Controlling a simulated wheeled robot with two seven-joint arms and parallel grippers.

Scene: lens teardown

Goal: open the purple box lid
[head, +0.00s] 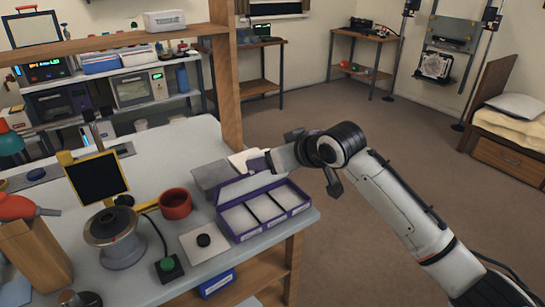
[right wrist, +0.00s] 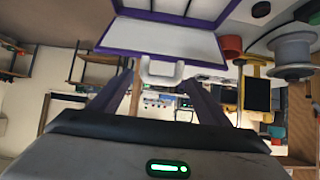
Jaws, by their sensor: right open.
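The purple box (head: 243,237) stands at the right front corner of the workbench, with pale compartments showing inside. Its pale lid (head: 250,186) is tilted up along the far side, so the box is at least partly open. In the right wrist view, the purple-edged lid (right wrist: 165,36) has a white U-shaped handle (right wrist: 162,82) at its edge. My right gripper (head: 262,161) is just behind the lid. In the right wrist view its fingers (right wrist: 158,88) are spread either side of the handle; I cannot tell whether they touch it. My left gripper is out of view.
A red cup (head: 175,204), a metal spool (head: 112,238) and a dark disc on a pale pad (head: 215,250) stand left of the box. A grey box (head: 211,176) is close behind it. A wooden post (head: 226,80) rises behind. The floor to the right is clear.

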